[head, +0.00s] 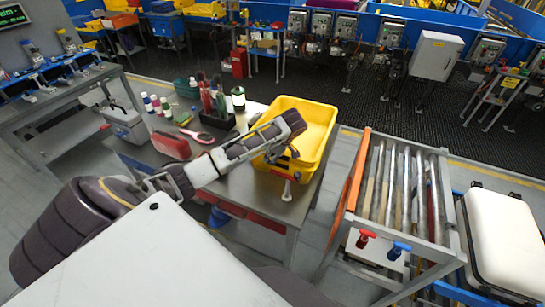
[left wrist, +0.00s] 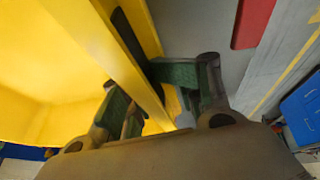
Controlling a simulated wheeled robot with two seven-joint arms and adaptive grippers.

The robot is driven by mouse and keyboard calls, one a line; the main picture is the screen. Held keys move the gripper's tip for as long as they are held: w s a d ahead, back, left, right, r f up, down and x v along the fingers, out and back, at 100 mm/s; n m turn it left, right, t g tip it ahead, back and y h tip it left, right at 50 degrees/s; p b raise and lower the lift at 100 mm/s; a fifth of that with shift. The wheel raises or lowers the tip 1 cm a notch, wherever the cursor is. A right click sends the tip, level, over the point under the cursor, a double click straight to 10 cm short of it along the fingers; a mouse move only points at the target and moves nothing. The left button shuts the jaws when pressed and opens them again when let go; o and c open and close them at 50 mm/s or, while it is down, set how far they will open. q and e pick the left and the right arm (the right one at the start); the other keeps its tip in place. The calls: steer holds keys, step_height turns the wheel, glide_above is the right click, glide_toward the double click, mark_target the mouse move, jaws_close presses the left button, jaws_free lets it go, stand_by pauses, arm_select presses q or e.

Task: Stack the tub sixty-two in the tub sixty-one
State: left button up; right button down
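A yellow tub (head: 318,112) stands at the right end of the grey workbench. Its number does not show, and I cannot tell whether a second tub is nested in it. My left gripper (head: 289,146) is at the tub's near side. In the left wrist view, the fingers of my left gripper (left wrist: 155,108) straddle the rim of the yellow tub (left wrist: 95,30), one finger inside and one outside. They converge and look closed on the rim, though the contact is partly hidden. My right gripper is not in view.
The workbench (head: 240,190) also bears a red case (head: 171,145), a hairbrush (head: 197,136), bottles (head: 156,104) and a dark tool holder (head: 217,121). A roller conveyor (head: 403,190) stands to the right, across a floor gap. A white case (head: 505,240) lies beyond it.

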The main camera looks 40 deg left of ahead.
arm_select(q)
steer(key=shift+r, duration=0.15)
steer(key=v, duration=1.1)
steer(key=shift+d+r, duration=0.25)
stand_by(0.6)
stand_by(1.6)
